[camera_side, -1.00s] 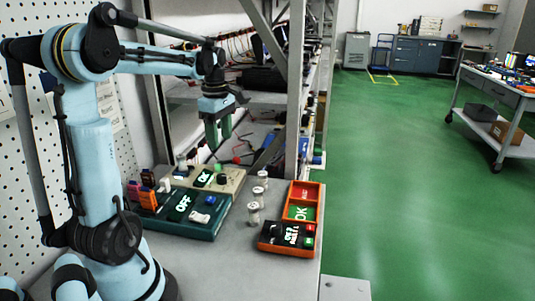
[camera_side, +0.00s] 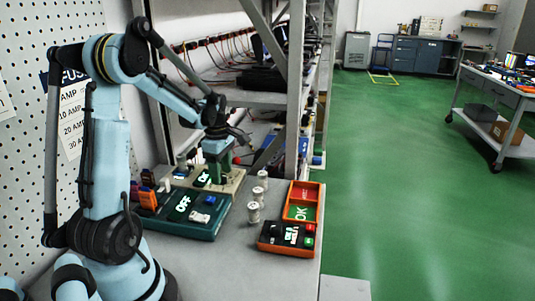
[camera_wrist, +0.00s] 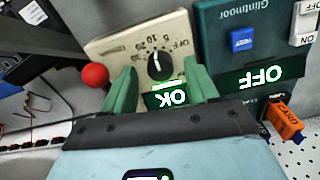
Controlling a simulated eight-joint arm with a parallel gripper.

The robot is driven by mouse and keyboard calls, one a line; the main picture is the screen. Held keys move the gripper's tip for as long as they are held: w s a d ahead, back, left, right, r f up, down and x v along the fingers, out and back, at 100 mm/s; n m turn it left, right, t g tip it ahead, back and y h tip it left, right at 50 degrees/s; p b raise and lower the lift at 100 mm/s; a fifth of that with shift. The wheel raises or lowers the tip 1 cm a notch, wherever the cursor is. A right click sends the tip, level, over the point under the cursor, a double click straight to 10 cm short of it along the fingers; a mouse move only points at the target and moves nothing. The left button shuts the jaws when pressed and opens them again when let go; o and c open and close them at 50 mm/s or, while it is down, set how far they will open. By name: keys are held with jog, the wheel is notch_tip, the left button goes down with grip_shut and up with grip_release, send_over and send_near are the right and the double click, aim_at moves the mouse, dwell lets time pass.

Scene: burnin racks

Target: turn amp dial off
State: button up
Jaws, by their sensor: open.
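The amp dial is a round black knob (camera_wrist: 160,66) with a white pointer line, on a beige panel (camera_wrist: 110,46) marked with OFF and numbers, in the wrist view. A lit green OK display (camera_wrist: 165,97) sits beside the dial on the same panel. My gripper (camera_wrist: 162,80) is open, with its green fingers on either side of the dial's near edge; I cannot tell whether they touch it. In the side view my gripper (camera_side: 216,180) is down at the beige box (camera_side: 234,183), and the dial is hidden behind it.
A dark teal box (camera_side: 205,231) with a lit OFF display stands beside the beige box. Orange fuse-like pieces (camera_side: 147,197), white spools (camera_side: 254,212) and an orange tray (camera_side: 318,202) are near. A red ball (camera_wrist: 95,75) lies beside the panel.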

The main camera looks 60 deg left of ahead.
jog(key=shift+f, duration=0.45)
jog(key=c, duration=1)
jog(key=shift+c, duration=0.2)
jog(key=shift+m, duration=0.4)
jog(key=m, duration=0.5)
jog(key=shift+m, duration=0.3)
jog(key=m, duration=0.5)
jog(key=shift+m, duration=0.3)
